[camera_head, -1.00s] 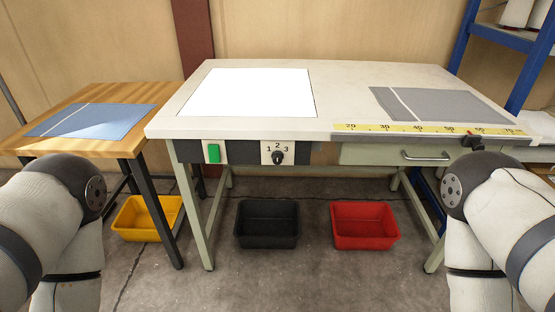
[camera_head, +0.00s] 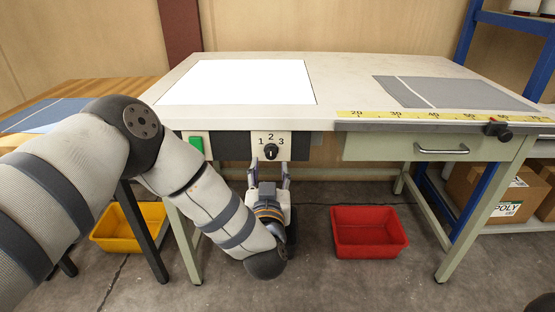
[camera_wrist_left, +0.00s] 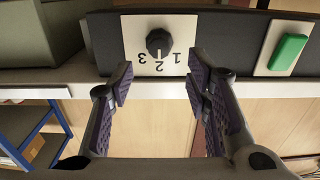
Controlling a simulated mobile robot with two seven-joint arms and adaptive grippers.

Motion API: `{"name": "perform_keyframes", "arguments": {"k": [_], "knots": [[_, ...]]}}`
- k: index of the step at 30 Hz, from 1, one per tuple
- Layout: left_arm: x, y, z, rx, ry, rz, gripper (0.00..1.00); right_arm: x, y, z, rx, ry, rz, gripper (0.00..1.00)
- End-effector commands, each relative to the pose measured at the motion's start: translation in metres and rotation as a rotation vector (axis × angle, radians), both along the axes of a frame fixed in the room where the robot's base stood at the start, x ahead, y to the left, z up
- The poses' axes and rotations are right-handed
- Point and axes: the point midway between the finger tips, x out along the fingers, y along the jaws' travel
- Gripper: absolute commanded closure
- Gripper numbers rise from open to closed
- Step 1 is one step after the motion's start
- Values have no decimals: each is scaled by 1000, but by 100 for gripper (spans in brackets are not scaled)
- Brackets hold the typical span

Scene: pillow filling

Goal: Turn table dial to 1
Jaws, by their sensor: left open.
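The table dial (camera_head: 271,151) is a black knob on a white plate marked 1, 2, 3, on the front of the white-topped table (camera_head: 350,75). Its pointer appears to be at 2. The dial also shows in the left wrist view (camera_wrist_left: 158,42), upside down there, with the numbers beneath it. My left gripper (camera_head: 269,174) is just below and in front of the dial, fingers pointing up at it. In the wrist view the open fingers (camera_wrist_left: 160,84) are spread to either side below the plate, empty and apart from the knob. My right gripper is out of view.
A green button (camera_head: 196,144) sits left of the dial; it also shows in the wrist view (camera_wrist_left: 288,52). A drawer handle (camera_head: 441,150) and a black clamp (camera_head: 497,130) are to the right. Yellow (camera_head: 130,228) and red (camera_head: 368,232) bins stand on the floor.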

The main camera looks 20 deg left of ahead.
Motion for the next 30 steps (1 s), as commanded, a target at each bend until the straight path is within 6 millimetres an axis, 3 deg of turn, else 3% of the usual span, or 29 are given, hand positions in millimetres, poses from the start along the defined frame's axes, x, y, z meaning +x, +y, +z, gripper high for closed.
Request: {"name": "perform_keyframes", "arguments": {"k": [3, 9, 18, 20, 24, 30], "knots": [[28, 8, -3, -1, 1, 1, 56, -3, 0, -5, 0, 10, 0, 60], [57, 16, -3, -1, 3, -2, 56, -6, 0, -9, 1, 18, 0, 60], [63, 17, -1, -1, 4, -4, 56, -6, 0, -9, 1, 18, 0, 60], [63, 17, -1, -1, 4, -4, 65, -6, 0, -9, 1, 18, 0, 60], [62, 17, -1, -1, 4, -4, 97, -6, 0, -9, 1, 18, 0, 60], [62, 17, -2, -3, 3, -4, 100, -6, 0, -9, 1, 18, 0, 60]]}}
